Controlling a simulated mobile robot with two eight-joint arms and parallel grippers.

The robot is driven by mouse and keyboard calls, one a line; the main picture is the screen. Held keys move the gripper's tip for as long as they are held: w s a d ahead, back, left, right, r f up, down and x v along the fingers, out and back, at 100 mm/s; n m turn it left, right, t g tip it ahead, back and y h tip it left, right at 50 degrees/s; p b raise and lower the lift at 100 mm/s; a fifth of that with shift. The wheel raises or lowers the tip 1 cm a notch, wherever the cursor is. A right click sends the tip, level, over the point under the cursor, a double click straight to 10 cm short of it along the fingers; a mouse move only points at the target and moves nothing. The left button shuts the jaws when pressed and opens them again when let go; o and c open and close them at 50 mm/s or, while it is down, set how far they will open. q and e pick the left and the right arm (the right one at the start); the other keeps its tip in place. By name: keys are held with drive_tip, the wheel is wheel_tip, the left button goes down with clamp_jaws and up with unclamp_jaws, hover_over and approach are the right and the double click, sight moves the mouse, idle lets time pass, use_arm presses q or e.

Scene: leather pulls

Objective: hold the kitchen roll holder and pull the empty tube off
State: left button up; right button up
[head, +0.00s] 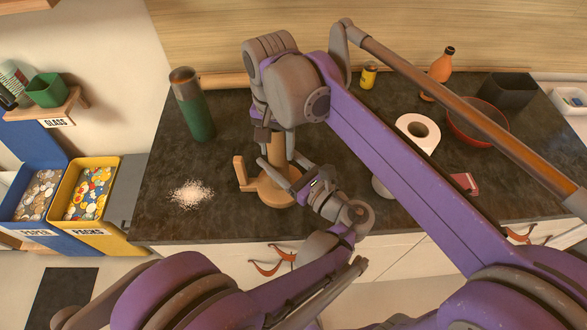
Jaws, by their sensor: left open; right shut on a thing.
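The wooden kitchen roll holder (268,194) stands upright near the counter's front edge, with a round base and a short side arm at left. A brown upright cylinder, which looks like the empty tube (277,152), stands over its base; whether its lower end touches the base I cannot tell. My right gripper (276,136) comes down from above and is shut on the tube's upper part, hiding its top. My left gripper (291,181) is open at the holder's right side, close to the base and the tube's foot. Whether it touches the holder I cannot tell.
A green flask (192,106) and a heap of white crumbs (190,194) are left of the holder. A white roll (418,133), red bowl (478,122), yellow can (369,76) and orange bottle (440,65) stand at right. My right arm crosses above the counter's right half.

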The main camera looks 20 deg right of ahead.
use_arm(q)
drive_tip(key=shift+x, duration=1.25)
clamp_jaws()
unclamp_jaws()
drive_tip(key=v, duration=1.1)
drive_tip(key=shift+w+d, duration=0.1)
drive_tip(key=shift+s+d, duration=0.2)
drive_tip(key=shift+s, duration=0.3)
drive_tip(key=shift+c, duration=0.4)
